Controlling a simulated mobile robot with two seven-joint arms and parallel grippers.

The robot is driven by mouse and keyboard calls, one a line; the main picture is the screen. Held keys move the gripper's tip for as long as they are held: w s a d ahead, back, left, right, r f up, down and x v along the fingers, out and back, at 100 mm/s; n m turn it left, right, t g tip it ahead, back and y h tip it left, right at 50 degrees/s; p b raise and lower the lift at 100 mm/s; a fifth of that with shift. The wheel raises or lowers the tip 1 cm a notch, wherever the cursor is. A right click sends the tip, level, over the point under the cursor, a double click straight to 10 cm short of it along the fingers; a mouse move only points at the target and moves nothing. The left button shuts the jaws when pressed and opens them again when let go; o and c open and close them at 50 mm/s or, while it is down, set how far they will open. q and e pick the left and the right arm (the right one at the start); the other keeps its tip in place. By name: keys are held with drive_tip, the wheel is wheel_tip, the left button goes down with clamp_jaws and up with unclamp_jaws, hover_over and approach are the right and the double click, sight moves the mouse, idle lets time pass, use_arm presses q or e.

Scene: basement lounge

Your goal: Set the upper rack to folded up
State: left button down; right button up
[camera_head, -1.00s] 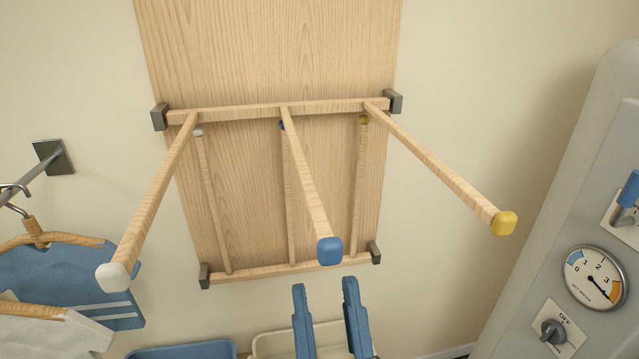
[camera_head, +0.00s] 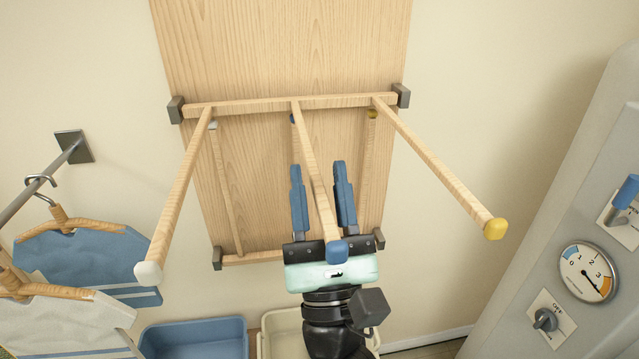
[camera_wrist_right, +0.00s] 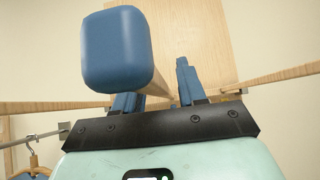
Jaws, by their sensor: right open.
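The upper rack (camera_head: 245,106) is a wooden crossbar on a tall wooden board, held between two grey brackets. Its three rods stick out from the board, with white (camera_head: 148,273), blue (camera_head: 337,250) and yellow (camera_head: 495,229) end caps. My right gripper (camera_head: 318,167) is open, its blue fingers on either side of the middle rod in the picture. The rod and blue cap pass in front of my gripper in the head view. In the right wrist view the blue cap (camera_wrist_right: 116,48) looms close and partly hides one finger. Contact cannot be told. My left gripper is not in view.
A lower rack (camera_head: 250,258) lies with its rods up flat against the board (camera_head: 280,50). Hangers with clothes (camera_head: 85,262) hang at left from a wall rail (camera_head: 35,185). A blue bin (camera_head: 195,338) and a cream bin (camera_head: 283,335) stand below. A grey machine (camera_head: 590,200) stands right.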

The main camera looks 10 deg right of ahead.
clamp_jaws()
drive_tip(key=shift+r, duration=0.15)
